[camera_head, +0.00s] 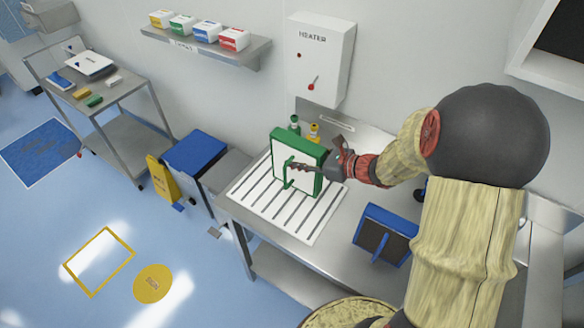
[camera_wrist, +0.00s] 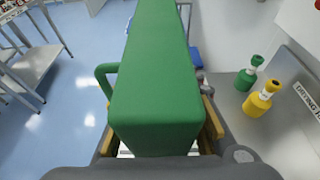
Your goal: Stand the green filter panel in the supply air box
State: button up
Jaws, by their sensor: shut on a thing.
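The green filter panel (camera_head: 298,152) has a green frame, a white face and a green handle. It is upright at the slatted white rack on the bench in the head view; I cannot tell whether it touches the rack. My gripper (camera_head: 322,168) reaches in from the right and is shut on the panel. In the wrist view the panel (camera_wrist: 155,85) fills the middle between the fingers, with its handle at left. A white box with a dark opening (camera_head: 560,45) is at the top right, partly cut off; I cannot tell whether it is the supply air box.
A blue-framed panel (camera_head: 385,234) is on the bench (camera_head: 300,270), right of the slatted rack (camera_head: 262,200). Green and yellow bottles (camera_head: 294,124) stand behind the green panel. A white heater box (camera_head: 320,58) hangs above. A blue-lidded bin (camera_head: 195,152) and a cart (camera_head: 125,95) are left.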

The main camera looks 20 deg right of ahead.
jog(key=w+f+b, duration=0.1)
jog(key=w+f, duration=0.5)
jog(key=f, duration=0.3)
jog(key=shift+w+d+f, duration=0.3)
jog(key=shift+w+f, duration=0.05)
jog(key=shift+w, duration=0.05)
jog(key=shift+f+b, duration=0.1)
jog(key=shift+b, duration=0.2)
jog(key=shift+f, duration=0.15)
jog(key=o, duration=1.3)
jog(key=shift+r, duration=0.2)
